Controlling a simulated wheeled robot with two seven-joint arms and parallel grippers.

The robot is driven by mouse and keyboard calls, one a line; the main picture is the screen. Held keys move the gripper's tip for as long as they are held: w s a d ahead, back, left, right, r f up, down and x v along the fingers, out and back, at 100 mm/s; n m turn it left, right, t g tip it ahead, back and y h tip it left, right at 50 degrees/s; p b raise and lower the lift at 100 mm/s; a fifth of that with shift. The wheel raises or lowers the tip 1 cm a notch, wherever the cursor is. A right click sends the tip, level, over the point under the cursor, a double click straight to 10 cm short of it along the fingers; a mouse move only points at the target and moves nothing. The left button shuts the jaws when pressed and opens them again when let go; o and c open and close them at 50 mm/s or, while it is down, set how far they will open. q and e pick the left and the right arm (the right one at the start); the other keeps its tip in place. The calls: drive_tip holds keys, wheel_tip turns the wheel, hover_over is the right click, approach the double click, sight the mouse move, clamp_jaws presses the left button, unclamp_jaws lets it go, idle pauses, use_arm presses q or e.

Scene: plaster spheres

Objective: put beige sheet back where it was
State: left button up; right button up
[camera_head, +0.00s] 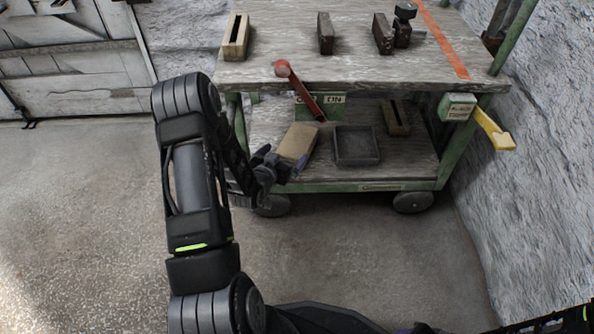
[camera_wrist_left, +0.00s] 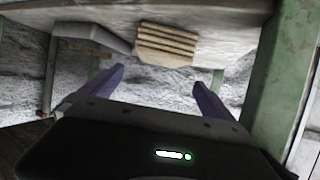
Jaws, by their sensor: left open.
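A beige block-like piece (camera_head: 299,141) lies on the cart's lower shelf, left of a dark tray. In the left wrist view a beige layered piece (camera_wrist_left: 166,44) with ridged edges shows against the shelf, beyond my fingertips. I cannot tell one separate sheet apart from it. My left gripper (camera_head: 284,165) is at the front edge of the lower shelf, close to the beige piece's near left end. In the left wrist view my left gripper (camera_wrist_left: 158,80) is open with nothing between its purple fingers. My right gripper is not in view.
The dark tray (camera_head: 356,147) and a slotted wooden block (camera_head: 397,117) share the lower shelf (camera_head: 410,165). The top shelf (camera_head: 285,40) carries another slotted block (camera_head: 236,38) and brown blocks (camera_head: 326,34). A red lever (camera_head: 300,90) hangs above the lower shelf. A green post stands at the right.

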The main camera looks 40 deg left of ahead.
use_arm(q)
drive_tip(key=s+d+f+g+h, duration=0.2)
drive_tip(key=s+d+f, duration=0.15)
drive_tip(key=d, duration=0.75)
drive_tip(key=s+d+f+g+h, duration=0.25)
drive_tip(key=d+f, duration=0.25)
drive_tip(key=d, duration=0.5)
drive_tip(key=s+d+f+g+h, duration=0.2)
drive_tip(key=s+d+g, duration=0.5)
drive_tip(key=s+d, duration=0.9)
drive_tip(key=shift+s+d+f+m, duration=0.2)
drive_tip(key=shift+s+f+m, duration=0.1)
drive_tip(key=shift+s+f, duration=0.2)
drive_tip(key=shift+r+h, duration=0.1)
drive_tip(key=shift+h, duration=0.15)
